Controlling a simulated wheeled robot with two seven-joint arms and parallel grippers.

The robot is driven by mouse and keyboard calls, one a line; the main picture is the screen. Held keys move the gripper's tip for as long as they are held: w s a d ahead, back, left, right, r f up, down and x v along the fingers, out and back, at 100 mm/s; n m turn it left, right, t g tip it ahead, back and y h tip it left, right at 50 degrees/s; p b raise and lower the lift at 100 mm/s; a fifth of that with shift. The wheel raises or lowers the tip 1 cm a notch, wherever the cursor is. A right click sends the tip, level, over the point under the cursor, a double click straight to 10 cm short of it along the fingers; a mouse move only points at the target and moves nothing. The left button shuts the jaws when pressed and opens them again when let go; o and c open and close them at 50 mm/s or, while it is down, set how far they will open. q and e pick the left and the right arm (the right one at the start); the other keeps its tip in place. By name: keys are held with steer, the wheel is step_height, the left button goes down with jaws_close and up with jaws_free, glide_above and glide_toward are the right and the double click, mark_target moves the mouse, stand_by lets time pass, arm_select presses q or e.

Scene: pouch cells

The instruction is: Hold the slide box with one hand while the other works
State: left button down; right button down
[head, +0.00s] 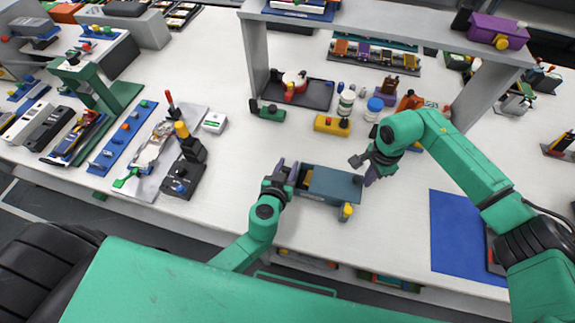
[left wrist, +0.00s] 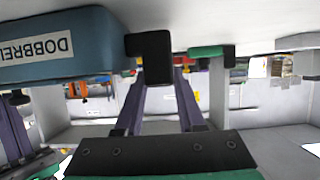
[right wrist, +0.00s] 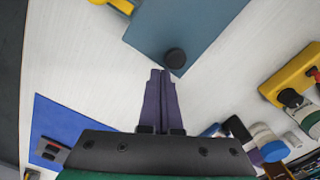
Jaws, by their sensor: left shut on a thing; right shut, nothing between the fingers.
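The slide box (head: 335,183) is a blue-teal box on the white table, in the middle front of the head view. The left wrist view shows its side (left wrist: 90,40) with a white label, partly cut off. My left gripper (head: 288,172) is at its left end, shut on a black block (left wrist: 152,55) at that end. My right gripper (head: 369,177) is at the right end, shut and empty. In the right wrist view its closed tips (right wrist: 161,72) are just short of a round black knob (right wrist: 175,58) on the box. Contact with the knob cannot be told.
A yellow device (head: 332,125), a white bottle (head: 346,102) and a blue-capped jar (head: 374,108) stand behind the box. A grey shelf (head: 390,28) spans the back. A blue mat (head: 455,235) lies at right. The table left of the box is partly clear.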

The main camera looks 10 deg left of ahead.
mark_target(347, 181)
steer(key=shift+w+a, duration=0.1)
steer(key=shift+a, duration=2.45)
steer(key=shift+d+r, duration=0.3)
steer(key=shift+r, duration=0.7)
steer(key=shift+d+r, duration=0.25)
steer(key=shift+r, duration=0.75)
steer(key=shift+d+r, duration=0.3)
steer(key=shift+r, duration=0.7)
